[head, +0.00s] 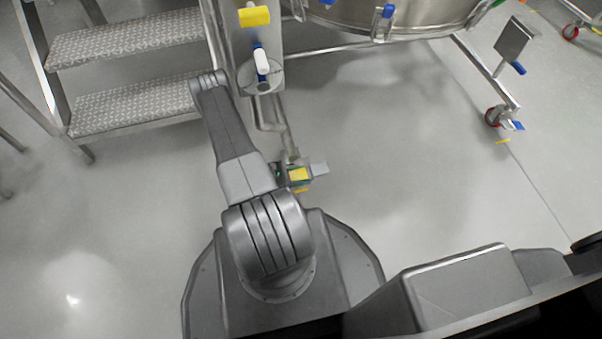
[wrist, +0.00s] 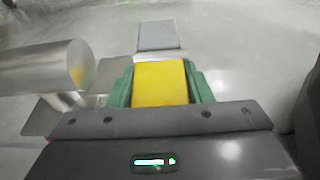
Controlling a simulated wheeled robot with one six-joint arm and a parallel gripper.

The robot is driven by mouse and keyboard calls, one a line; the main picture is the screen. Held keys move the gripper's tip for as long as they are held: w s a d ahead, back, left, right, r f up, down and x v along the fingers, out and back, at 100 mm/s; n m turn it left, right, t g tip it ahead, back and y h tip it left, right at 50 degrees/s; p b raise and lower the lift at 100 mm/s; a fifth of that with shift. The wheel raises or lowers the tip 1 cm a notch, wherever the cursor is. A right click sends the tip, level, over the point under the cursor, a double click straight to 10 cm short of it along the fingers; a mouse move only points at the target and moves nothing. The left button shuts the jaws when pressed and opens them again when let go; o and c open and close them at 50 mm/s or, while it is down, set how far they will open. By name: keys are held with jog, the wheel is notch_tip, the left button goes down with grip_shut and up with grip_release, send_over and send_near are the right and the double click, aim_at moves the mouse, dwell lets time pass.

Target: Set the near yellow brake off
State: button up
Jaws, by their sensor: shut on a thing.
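The near yellow brake (head: 299,174) is a small yellow pedal low at the foot of the steel frame, just beyond my arm in the head view. In the wrist view the yellow brake (wrist: 160,84) fills the space between two green fingers. My gripper (wrist: 160,90) is shut on it, with one finger along each side. A flat grey plate (wrist: 158,35) lies just past the brake, and it also shows in the head view (head: 319,169). My forearm hides part of the gripper in the head view.
A steel tube (wrist: 50,68) stands close on the left in the wrist view. Metal steps (head: 130,105) are at the left. A steel vessel (head: 400,15) with blue clamps is at the top. A caster with a red rim (head: 492,117) stands at the right. The floor between is clear.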

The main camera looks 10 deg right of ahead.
jog(key=o, duration=1.4)
jog(key=shift+a, duration=0.1)
jog(key=p+v, duration=0.3)
jog(key=v, duration=1)
jog(key=shift+a, duration=0.3)
jog(key=shift+r, duration=0.1)
